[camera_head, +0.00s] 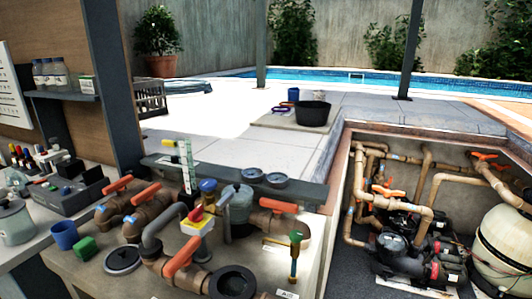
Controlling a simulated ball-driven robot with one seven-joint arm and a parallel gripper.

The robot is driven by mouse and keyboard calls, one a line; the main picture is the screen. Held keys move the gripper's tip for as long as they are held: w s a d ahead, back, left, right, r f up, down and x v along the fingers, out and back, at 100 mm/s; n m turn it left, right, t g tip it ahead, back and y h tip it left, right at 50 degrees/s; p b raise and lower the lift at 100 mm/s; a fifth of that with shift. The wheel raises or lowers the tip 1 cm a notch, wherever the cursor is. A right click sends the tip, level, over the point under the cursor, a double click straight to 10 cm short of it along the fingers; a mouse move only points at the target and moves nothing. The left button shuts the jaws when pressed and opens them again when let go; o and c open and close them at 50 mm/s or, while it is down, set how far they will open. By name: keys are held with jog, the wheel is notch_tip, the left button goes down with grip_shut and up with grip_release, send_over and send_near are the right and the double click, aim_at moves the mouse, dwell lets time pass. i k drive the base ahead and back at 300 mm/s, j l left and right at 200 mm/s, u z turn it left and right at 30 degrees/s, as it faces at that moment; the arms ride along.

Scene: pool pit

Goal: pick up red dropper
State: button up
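A red-capped one (41,151) shows at the tray's back. More small bottles with red and dark tops (19,156) stand just behind and left of it. They are too small for me to tell which one is the red dropper. My gripper is not in view.
Brown pipes with orange handles (183,254) crowd the middle. A post (113,90) rises behind the tray. A sunken pump pit (410,235) opens at the right.

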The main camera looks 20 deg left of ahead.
aim_at(19, 149)
jog(key=j+u, duration=0.25)
jog(key=j, duration=1.15)
jog(key=j+u, duration=0.25)
jog(key=j, duration=1.55)
jog(key=i+j+u, duration=0.1)
jog(key=j, duration=0.3)
jog(key=i+j+u, duration=0.1)
jog(key=j, duration=0.3)
jog(key=i+j, duration=0.1)
jog(key=j, duration=0.3)
jog(key=i+j+u, duration=0.1)
jog(key=j, duration=0.3)
jog(key=i+j, duration=0.15)
jog(key=j, duration=0.25)
jog(key=i+j+u, duration=0.1)
jog(key=j, duration=0.3)
jog(key=i+j+u, duration=0.1)
jog(key=j, duration=0.25)
